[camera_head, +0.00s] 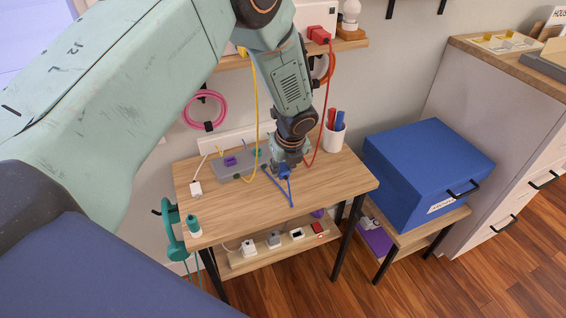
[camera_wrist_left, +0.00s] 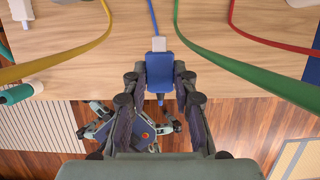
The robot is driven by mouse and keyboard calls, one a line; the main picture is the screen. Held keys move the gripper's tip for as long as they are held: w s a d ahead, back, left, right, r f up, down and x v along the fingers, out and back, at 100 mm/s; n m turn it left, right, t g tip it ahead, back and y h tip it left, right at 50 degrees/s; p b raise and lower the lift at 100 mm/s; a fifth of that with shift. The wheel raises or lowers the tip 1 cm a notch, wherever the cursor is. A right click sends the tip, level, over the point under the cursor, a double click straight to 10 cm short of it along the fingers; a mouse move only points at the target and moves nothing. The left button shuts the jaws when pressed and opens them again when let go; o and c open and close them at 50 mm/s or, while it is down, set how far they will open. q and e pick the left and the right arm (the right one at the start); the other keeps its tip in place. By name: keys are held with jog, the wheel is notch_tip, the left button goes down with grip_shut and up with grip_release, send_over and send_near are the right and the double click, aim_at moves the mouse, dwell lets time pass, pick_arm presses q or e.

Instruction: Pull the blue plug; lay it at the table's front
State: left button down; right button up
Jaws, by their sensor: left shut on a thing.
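My left gripper (camera_head: 286,170) is shut on the blue plug (camera_head: 284,175), over the wooden table (camera_head: 330,180). In the left wrist view the blue plug (camera_wrist_left: 159,72) sits between both fingers of my left gripper (camera_wrist_left: 158,85), with its pale end toward the tabletop. A blue cable (camera_head: 290,194) trails from it in a bend over the table. The grey power strip (camera_head: 232,179) lies left of the gripper, with a purple plug (camera_head: 231,161) on it; the plug in my gripper looks clear of it. I cannot tell whether the plug touches the table. My right gripper is not in view.
Yellow (camera_head: 254,110) and red (camera_head: 323,120) cables hang down beside my arm; a green cable (camera_wrist_left: 240,72) crosses the wrist view. A pen cup (camera_head: 333,138) stands at the back right. The front right tabletop is clear.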

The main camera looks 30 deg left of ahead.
aim_at(281, 192)
pick_arm(q)
jog(key=shift+f+b, duration=2.05)
jog(key=shift+f, duration=1.55)
jog(key=shift+f, duration=0.25)
jog(key=c, duration=1)
grip_release()
jog(key=v, duration=1.2)
